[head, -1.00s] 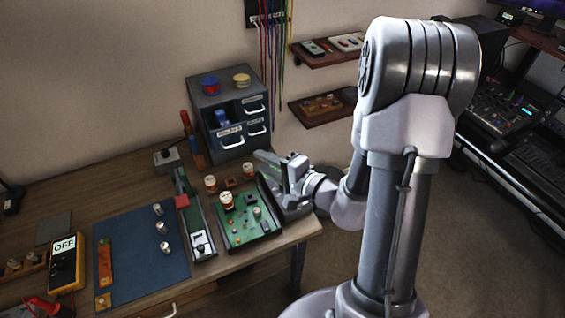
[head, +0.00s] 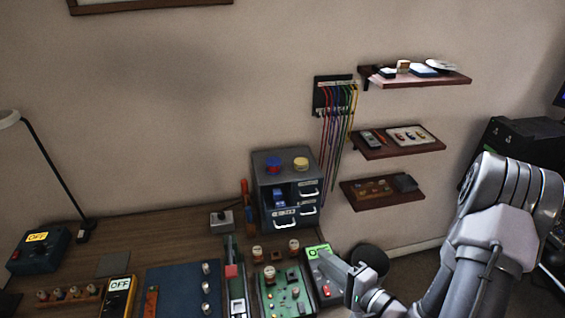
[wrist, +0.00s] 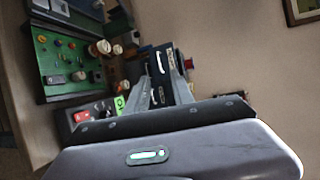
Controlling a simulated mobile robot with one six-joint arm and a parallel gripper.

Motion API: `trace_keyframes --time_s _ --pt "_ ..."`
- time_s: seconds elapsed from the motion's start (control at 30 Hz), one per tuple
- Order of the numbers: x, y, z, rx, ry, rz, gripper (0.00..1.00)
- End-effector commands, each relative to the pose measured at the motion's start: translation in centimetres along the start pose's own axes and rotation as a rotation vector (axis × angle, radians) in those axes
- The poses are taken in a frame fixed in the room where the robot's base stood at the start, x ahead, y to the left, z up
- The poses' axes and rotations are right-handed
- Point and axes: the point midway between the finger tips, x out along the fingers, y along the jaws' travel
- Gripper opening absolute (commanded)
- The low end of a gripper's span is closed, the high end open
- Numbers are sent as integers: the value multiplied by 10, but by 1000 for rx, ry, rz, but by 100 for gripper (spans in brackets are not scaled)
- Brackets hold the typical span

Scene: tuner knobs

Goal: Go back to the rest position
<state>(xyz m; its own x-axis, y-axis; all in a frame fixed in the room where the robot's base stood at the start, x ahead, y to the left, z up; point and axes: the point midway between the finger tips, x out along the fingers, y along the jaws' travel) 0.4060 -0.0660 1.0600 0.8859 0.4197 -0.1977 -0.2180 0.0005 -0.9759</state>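My gripper (head: 345,272) is raised over the right end of the bench in the head view, in front of a dark device with a green display (head: 317,252). In the wrist view its two fingers (wrist: 162,68) stand apart with nothing seen between them but the drawer cabinet behind. The green circuit board tray (head: 285,290) lies left of the gripper, with several cream knobs on and around it. It also shows at the upper left of the wrist view (wrist: 68,58). The bench's front edge is out of the head view.
The grey drawer cabinet (head: 287,185) stands at the back of the bench. Wall shelves (head: 400,142) and hanging coloured cables (head: 335,110) are above right. A blue mat (head: 180,290), yellow meter (head: 118,295) and lamp (head: 55,170) are left. The wall above the bench is mostly bare.

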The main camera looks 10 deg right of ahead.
Motion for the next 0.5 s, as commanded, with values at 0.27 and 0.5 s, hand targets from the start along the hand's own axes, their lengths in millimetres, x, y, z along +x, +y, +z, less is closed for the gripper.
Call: trace_keyframes --time_s 0.27,0.5 --pt "-16 -42 178 -158 -730 314 29" --pt "-90 -16 194 -640 -590 853 29"
